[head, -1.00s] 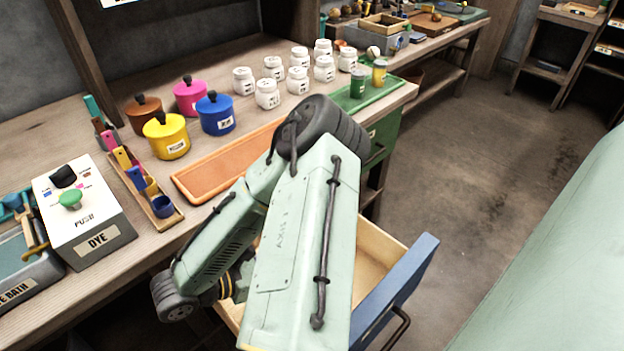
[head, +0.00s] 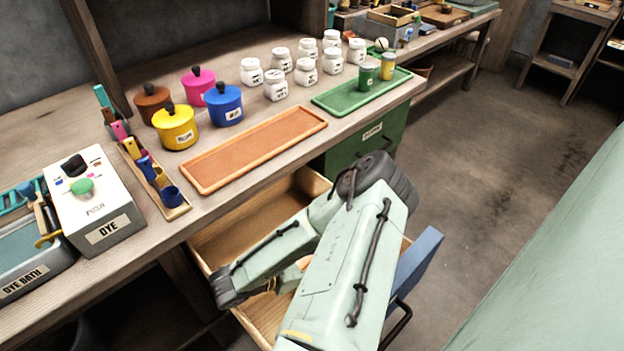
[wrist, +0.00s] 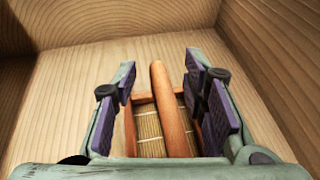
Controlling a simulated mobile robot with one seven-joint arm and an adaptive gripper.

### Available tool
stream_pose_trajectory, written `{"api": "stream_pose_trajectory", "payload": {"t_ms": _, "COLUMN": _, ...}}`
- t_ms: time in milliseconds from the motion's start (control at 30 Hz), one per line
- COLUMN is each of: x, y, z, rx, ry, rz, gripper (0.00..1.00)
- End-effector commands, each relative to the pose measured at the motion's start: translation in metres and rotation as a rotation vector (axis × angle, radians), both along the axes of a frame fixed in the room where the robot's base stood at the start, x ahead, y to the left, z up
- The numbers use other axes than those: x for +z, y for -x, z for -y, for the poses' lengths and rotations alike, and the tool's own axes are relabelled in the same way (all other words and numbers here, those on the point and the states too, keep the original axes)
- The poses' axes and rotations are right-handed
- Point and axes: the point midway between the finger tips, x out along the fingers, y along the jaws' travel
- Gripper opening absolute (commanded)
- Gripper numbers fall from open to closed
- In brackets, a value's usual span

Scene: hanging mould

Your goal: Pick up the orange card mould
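The orange card mould (wrist: 175,125) lies in the open wooden drawer in the wrist view. It has an orange-brown frame, a slatted tan screen and a rounded orange bar along its middle. My gripper (wrist: 161,72) is open, with its purple-padded fingers on either side of the bar and visible gaps to it. I cannot tell how far the fingertips are above the screen. In the head view my arm reaches into the drawer and hides my fingers and most of the mould; a small orange part (head: 304,262) shows beside the arm.
The drawer (head: 215,240) has tall wooden walls and a blue front (head: 415,262). Above it, the bench holds an empty orange tray (head: 255,148), a green tray (head: 335,102), lidded pots (head: 225,105), white jars and a dye box (head: 95,205). Open floor lies to the right.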

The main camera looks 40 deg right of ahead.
Motion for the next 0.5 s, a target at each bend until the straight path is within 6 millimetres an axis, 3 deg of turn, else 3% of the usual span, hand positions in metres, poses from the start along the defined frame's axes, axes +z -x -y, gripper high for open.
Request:
{"api": "stream_pose_trajectory", "payload": {"t_ms": 200, "x": -0.0003, "y": -0.0002, "z": 0.0007, "rx": 0.001, "ry": 0.0, "rz": -0.001, "gripper": 0.39}}
{"api": "stream_pose_trajectory", "payload": {"t_ms": 500, "x": -0.0001, "y": -0.0002, "z": 0.0005, "rx": 0.001, "ry": 0.0, "rz": 0.0, "gripper": 0.2}}
